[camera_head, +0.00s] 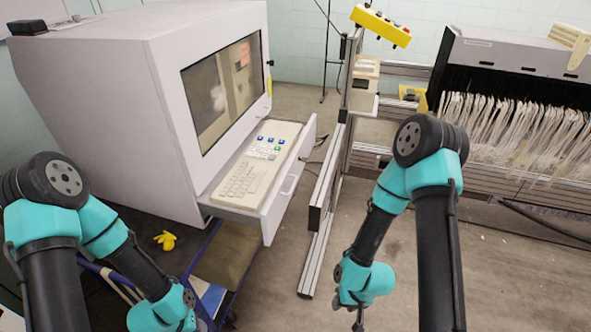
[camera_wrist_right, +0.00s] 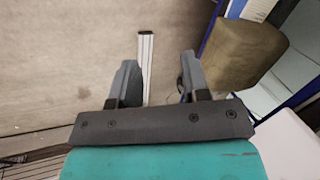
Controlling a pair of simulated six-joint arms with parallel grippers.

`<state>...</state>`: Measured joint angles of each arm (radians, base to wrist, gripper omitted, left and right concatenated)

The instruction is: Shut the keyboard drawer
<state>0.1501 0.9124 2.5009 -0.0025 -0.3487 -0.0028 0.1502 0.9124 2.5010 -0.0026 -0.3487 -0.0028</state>
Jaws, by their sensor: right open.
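The keyboard drawer (camera_head: 287,190) is pulled out from under the screen of a large white cabinet (camera_head: 115,95). Its pale front panel has a handle and faces right. A beige keyboard (camera_head: 262,160) with some blue and green keys lies in it. My right gripper (camera_head: 357,318) hangs low, to the right of the drawer and nearer the camera, apart from it. In the right wrist view its two fingers (camera_wrist_right: 157,72) are spread with nothing between them. My left arm's teal wrist reaches the bottom edge at left; its fingers are out of frame.
A metal rail frame (camera_head: 325,215) stands just right of the drawer. A machine with many pale threads (camera_head: 515,125) fills the right back. A yellow control box (camera_head: 380,25) hangs above. A yellow object (camera_head: 165,240) lies below the cabinet.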

